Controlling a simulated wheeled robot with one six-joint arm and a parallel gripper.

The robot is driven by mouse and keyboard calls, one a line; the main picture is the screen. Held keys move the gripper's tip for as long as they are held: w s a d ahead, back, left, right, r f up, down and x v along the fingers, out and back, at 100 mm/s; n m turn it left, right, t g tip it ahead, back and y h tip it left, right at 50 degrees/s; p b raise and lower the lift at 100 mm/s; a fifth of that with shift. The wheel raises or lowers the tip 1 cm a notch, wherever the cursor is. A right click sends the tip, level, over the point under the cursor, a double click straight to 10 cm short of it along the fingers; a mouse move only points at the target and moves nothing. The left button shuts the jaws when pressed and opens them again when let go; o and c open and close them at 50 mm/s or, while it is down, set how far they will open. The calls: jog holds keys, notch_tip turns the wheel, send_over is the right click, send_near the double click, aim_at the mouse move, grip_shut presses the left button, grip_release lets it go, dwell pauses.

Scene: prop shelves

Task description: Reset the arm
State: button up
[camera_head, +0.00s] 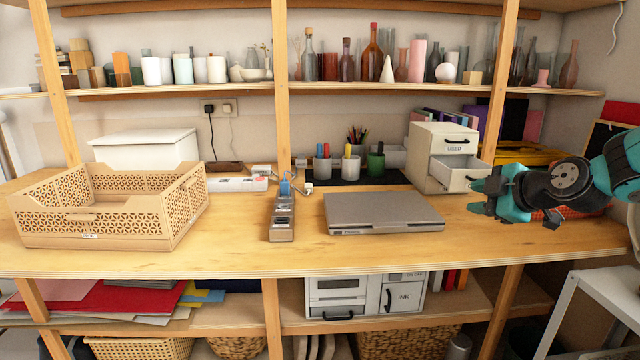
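My gripper (482,197) is at the right side of the head view, at the end of my teal and black arm. It points left, above the right part of the wooden desk (290,255), and sits to the right of the closed grey laptop (383,212). The fingers are seen from the side and partly overlap, so their opening is unclear. I see nothing held between them. The gripper is in front of the lower part of the small drawer cabinet (430,150), which has one drawer pulled out.
A tan perforated crate (105,230) stands at the left. A power strip (282,215) lies in the middle. Pen cups (322,168) stand on a black mat behind the laptop. A white stool (600,285) is at the lower right.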

jog(key=s+a+m+g+y, duration=0.2)
jog(key=s+a+g, duration=0.2)
jog(key=s+a, duration=0.65)
jog(key=s+a+f+m+g+h, duration=0.1)
jog(key=s+a+m+g, duration=0.3)
jog(key=s, duration=0.8)
jog(key=s+a+f+m+g+h, duration=0.1)
jog(key=s+a+m+g+h, duration=0.2)
jog(key=s, duration=1)
notch_tip(320, 180, up, 16)
jog(key=w+y+p, duration=0.1)
jog(key=p, duration=1.5)
jog(key=shift+a+f+g+y, duration=0.2)
jog(key=shift+g+y, duration=0.1)
jog(key=shift+g, duration=0.1)
